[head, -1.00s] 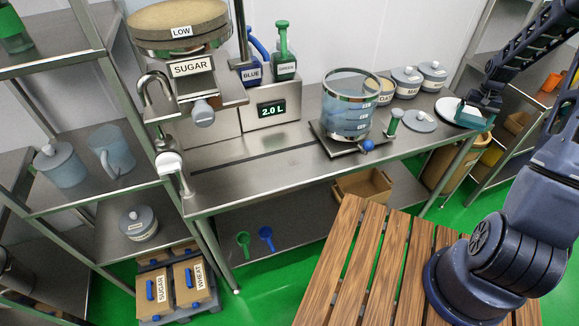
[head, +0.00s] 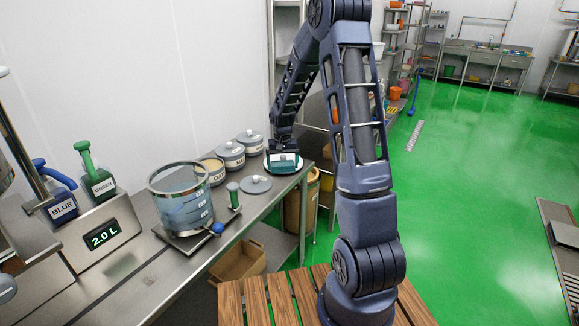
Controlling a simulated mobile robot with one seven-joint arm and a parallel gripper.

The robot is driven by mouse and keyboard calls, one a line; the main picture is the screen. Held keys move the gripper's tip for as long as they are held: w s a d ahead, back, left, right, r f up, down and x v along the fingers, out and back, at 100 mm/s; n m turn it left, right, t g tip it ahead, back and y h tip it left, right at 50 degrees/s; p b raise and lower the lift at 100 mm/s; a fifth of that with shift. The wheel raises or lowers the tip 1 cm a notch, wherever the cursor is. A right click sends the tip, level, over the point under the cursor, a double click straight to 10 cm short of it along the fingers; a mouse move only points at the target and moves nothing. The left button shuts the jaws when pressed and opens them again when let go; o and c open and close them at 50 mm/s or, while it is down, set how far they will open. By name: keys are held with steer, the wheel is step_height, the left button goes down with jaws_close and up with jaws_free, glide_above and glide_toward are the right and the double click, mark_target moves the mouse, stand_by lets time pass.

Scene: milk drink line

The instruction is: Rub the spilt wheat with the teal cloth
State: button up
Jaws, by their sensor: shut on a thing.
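My gripper (head: 284,148) is at the far end of the steel counter, pointing down. It is shut on the teal cloth (head: 285,164). The cloth is over a round white plate or disc (head: 269,169) with a dark rim; I cannot tell whether they touch. I see no spilt wheat in this view; any under the cloth is hidden.
Lidded canisters (head: 231,156), a loose grey lid (head: 255,185) and a large clear measuring vessel (head: 181,205) stand along the counter (head: 235,228) near the cloth. A brown bin (head: 300,205) stands beyond the counter's edge. Green floor (head: 465,170) lies open at right.

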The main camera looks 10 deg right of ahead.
steer(key=s+a+r+m, duration=0.1)
steer(key=s+a+r, duration=0.6)
steer(key=s+a, duration=0.35)
steer(key=s+a+r+m, duration=0.1)
steer(key=s+a+r, duration=0.7)
steer(key=s, duration=0.4)
steer(key=n, duration=1.2)
glide_above(155, 282)
step_height(155, 282, down, 15)
steer(key=shift+w+f, duration=0.2)
steer(key=shift+f, duration=3.65)
steer(key=shift+w+a+f, duration=0.15)
steer(key=shift+w+a, duration=0.55)
steer(key=shift+w+a+f, duration=0.1)
steer(key=shift+w+a, duration=0.55)
steer(key=shift+a, duration=0.05)
steer(key=shift+c, duration=0.4)
steer(key=shift+r, duration=0.2)
steer(key=shift+s+d+f, duration=0.15)
steer(key=shift+s+d, duration=1.25)
steer(key=shift+s, duration=0.05)
step_height(155, 282, up, 2)
steer(key=shift+w+r, duration=0.1)
steer(key=shift+r, duration=3)
